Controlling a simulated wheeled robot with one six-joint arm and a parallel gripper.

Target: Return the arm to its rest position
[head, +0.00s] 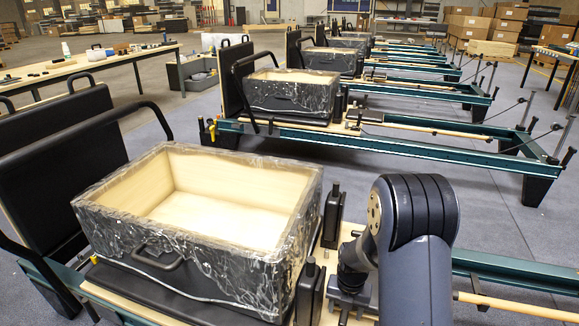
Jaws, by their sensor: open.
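My arm (417,225) rises at the lower right of the head view, a dark grey link with a rounded elbow. Its wrist bends down to the left, and my gripper (350,301) is low at its end, above the near reformer's frame. It is open, with nothing seen between its jaws; its fingertips are hard to make out. It is to the right of the near wooden box (215,195), apart from it. The box is open, empty inside and wrapped in clear plastic over dark sides, with a black handle.
The near reformer (515,270) has black shoulder posts (333,215) close to my wrist. More reformers with wrapped boxes (293,92) stand in a row behind. A workbench (85,65) with tools is at left; cardboard boxes (480,28) are stacked at back right. Grey floor lies between rows.

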